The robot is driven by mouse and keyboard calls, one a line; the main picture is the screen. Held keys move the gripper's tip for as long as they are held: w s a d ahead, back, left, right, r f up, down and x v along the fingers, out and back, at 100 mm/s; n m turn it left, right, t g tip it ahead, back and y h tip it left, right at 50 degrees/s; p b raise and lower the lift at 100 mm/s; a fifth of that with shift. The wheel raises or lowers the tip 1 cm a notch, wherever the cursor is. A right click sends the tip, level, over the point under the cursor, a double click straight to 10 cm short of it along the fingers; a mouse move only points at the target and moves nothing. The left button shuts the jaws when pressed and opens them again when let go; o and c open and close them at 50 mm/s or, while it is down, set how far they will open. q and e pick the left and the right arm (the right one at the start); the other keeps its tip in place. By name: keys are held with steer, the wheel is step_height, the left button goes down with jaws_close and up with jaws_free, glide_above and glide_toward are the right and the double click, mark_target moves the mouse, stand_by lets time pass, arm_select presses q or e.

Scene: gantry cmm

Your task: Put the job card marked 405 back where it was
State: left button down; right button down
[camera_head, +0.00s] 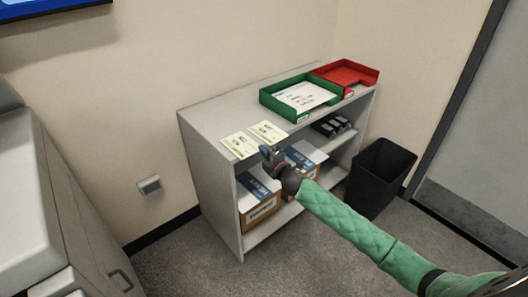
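Two pale yellow cards lie side by side at the front left of the grey shelf top, the left card (239,144) and the right card (268,131). Both have dark print too small to read, so I cannot tell which is marked 405. A white printed sheet (303,96) lies in the green tray (271,103). My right gripper (266,150) is at the front edge of the shelf top, just in front of the cards. I cannot tell whether its fingers touch a card or are open. My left gripper is not in view.
The grey shelf unit (215,185) stands against the wall. An empty-looking red tray (345,74) sits at its right end. Boxes (262,210) and dark items (332,126) fill the shelves below. A black bin (380,178) stands to the right. The back left top is clear.

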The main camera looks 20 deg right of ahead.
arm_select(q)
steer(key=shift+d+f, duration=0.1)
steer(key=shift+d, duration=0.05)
arm_select(e)
steer(key=c, duration=2.1)
jaws_free()
steer(key=shift+f, duration=0.15)
steer(key=shift+c, duration=0.2)
steer(key=o, duration=0.4)
